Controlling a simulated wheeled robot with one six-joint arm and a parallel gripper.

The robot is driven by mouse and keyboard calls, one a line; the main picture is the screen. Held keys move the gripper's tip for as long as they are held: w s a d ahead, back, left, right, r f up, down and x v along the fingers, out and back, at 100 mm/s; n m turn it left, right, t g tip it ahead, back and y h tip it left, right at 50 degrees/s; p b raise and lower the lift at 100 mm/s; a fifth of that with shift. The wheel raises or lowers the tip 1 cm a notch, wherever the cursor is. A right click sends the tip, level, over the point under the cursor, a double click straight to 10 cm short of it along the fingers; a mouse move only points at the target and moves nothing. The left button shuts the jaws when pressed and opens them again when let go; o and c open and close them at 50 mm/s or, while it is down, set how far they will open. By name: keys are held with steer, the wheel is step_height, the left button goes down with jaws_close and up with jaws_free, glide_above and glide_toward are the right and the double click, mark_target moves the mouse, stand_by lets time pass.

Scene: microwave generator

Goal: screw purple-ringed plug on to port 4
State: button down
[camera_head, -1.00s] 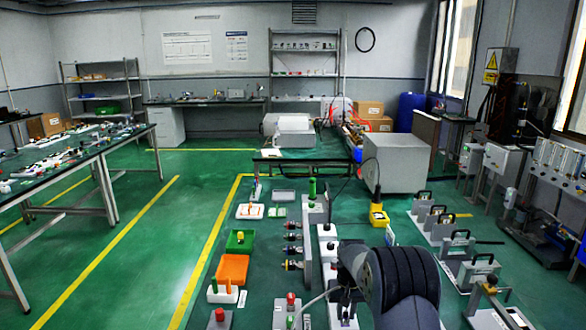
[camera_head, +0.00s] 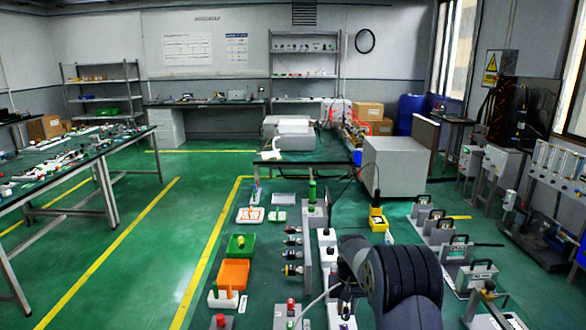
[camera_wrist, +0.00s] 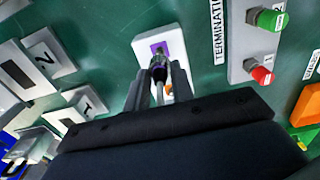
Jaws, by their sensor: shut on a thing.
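My gripper (camera_wrist: 158,88) is shut on a dark plug (camera_wrist: 158,68) in the wrist view. The plug stands between the fingertips, in front of a purple square (camera_wrist: 158,46) on a white plate (camera_wrist: 144,45). Whether the plug touches the plate cannot be told, and no purple ring on it shows clearly. In the head view my arm hides the gripper and the plug.
A panel lettered "TERMINATI..." (camera_wrist: 236,70) with green (camera_wrist: 268,19) and red (camera_wrist: 262,75) knobs is right of the plug. In the head view, an upright grey panel (camera_head: 308,250) carries several dark connectors (camera_head: 292,254). An orange tray (camera_head: 233,274) lies left of it.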

steer(key=shift+r+p, duration=0.5)
steer(key=shift+r, duration=0.45)
steer(key=shift+s+a+f+b, duration=0.15)
steer(key=shift+s+a+b, duration=0.3)
steer(key=shift+s+a, duration=0.45)
steer(key=shift+s+a+f+b, duration=0.1)
steer(key=shift+s+a+b, duration=0.3)
steer(key=shift+s+a, duration=0.5)
steer(key=shift+s+d, duration=0.1)
steer(key=shift+d, duration=0.05)
steer(key=shift+s+a+f+b, duration=0.2)
steer(key=shift+s+a+b, duration=0.5)
steer(key=shift+s+a, duration=1.1)
steer(key=shift+s+d, duration=0.15)
steer(key=shift+s+a+f+b, duration=0.2)
steer(key=shift+s+a+b, duration=0.4)
steer(key=shift+s+a, duration=1.1)
steer(key=shift+s+d, duration=0.1)
